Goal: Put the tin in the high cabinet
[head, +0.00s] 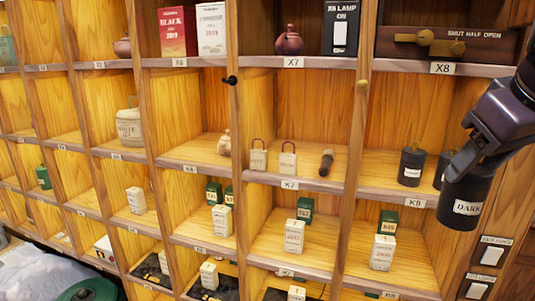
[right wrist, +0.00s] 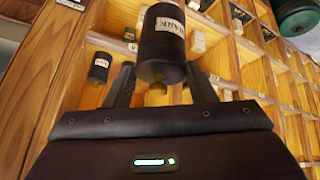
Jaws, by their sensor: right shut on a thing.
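My right gripper (head: 462,165) comes in from the right edge of the head view. It is shut on a dark tin (head: 478,187) with a white label reading DARK. The tin hangs upright in front of the K8 compartment's right side. In the right wrist view the same tin (right wrist: 163,55) sits between the two fingers of the gripper (right wrist: 161,88). A tall wooden cabinet (head: 353,120) of open, labelled compartments fills the head view. My left gripper is not in view.
Two similar dark tins, one clear (head: 411,166) and one partly hidden, stand in K8. The X8 compartment above holds a brown board (head: 400,48) reading SHUT HALF OPEN. Small white and green boxes stand below. X7 holds a purple pot (head: 289,41) and a black box (head: 340,28).

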